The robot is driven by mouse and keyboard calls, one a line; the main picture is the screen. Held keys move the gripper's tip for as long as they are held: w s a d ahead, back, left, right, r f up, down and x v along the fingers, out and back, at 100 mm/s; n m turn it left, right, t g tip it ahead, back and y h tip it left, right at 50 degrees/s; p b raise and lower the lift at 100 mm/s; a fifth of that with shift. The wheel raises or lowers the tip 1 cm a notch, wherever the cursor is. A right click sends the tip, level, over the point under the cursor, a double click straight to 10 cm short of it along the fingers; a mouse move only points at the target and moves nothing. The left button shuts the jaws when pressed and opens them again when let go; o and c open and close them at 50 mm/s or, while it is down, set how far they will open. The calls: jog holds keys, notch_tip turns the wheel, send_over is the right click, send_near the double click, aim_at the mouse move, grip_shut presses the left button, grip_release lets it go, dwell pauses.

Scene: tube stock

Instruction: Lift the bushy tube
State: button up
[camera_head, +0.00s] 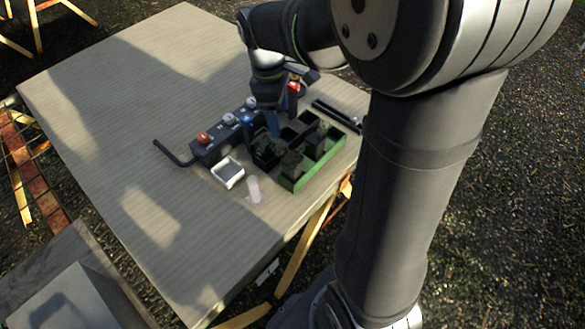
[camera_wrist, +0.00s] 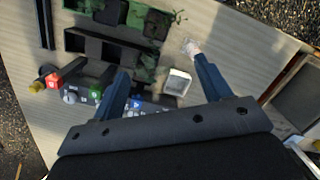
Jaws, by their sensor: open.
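A green tray (camera_head: 312,176) with dark compartments stands near the table's near right edge; it also shows at the top of the wrist view (camera_wrist: 108,33). Leafy green clumps (camera_head: 268,148) show in some compartments, with a dark grey block-like pot (camera_head: 292,163) near the front. I cannot tell which of these is the bushy tube. My gripper (camera_head: 273,130) points down at the tray's far left side, partly hiding it. In the wrist view my gripper (camera_wrist: 162,67) is open, its two blue fingers wide apart with nothing held between them.
A dark box with coloured knobs (camera_head: 210,151) stands left of the tray, with a bent black rod (camera_head: 176,155) beside it. A white square dish (camera_head: 228,173) and a small pale clear vessel (camera_head: 254,190) stand in front. Black bars (camera_head: 336,115) lie behind the tray. The table's left is clear.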

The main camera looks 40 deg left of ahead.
aim_at(292, 158)
jog(key=d+f+m, duration=0.1)
jog(key=f+m, duration=0.1)
jog(key=f, duration=0.4)
jog(key=w+d+f+m+y, duration=0.1)
jog(key=f+m, duration=0.1)
jog(key=f, duration=0.4)
jog(key=d+f+m, duration=0.1)
jog(key=f+m, duration=0.1)
jog(key=f, duration=0.4)
jog(key=shift+w+f+y, duration=0.15)
jog(key=shift+w+y, duration=0.1)
jog(key=shift+y, duration=0.05)
jog(key=c, duration=1.2)
jog(key=shift+o, duration=0.2)
